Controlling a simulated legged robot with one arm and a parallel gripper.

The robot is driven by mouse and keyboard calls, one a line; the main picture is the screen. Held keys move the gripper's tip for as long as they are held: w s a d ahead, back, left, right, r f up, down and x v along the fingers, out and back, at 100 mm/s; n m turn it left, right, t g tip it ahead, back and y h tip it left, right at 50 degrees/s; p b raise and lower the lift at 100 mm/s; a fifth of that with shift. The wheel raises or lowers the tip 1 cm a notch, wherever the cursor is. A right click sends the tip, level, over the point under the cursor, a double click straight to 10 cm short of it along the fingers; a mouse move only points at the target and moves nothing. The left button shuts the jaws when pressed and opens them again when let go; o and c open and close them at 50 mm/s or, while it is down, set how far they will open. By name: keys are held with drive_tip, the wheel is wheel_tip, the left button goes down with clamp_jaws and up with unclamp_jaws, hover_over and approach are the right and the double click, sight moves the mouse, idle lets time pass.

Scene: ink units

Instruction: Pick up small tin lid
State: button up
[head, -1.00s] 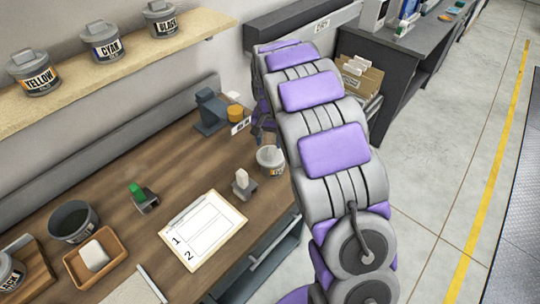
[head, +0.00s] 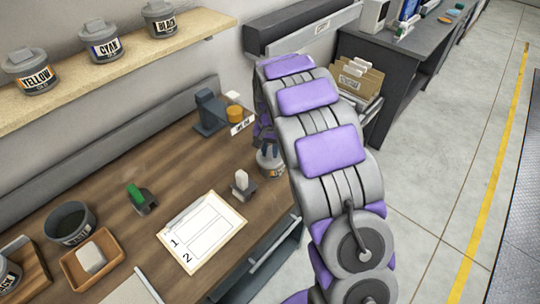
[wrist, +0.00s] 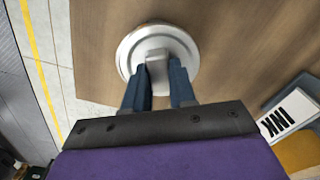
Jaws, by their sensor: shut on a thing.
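The small tin lid (wrist: 135,48) is a pale grey round disc with a raised block-like handle, seen from above in the wrist view. My gripper (wrist: 163,76) is shut on the handle, with a dark blue finger on each side of it. In the head view my gripper (head: 268,152) is at the tin (head: 268,168) near the table's right edge. My fingers and arm partly hide the lid there. The lid appears to be on the tin, though I cannot tell whether it is seated or slightly lifted.
The wooden table (head: 150,222) holds a clipboard (head: 203,230), a white stamp-like block (head: 241,182), a green-topped item (head: 137,195) and an open dark pot (head: 72,224). A dark stand (head: 210,110) is behind. A shelf (head: 105,68) with labelled ink tins runs above.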

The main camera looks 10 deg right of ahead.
clamp_jaws()
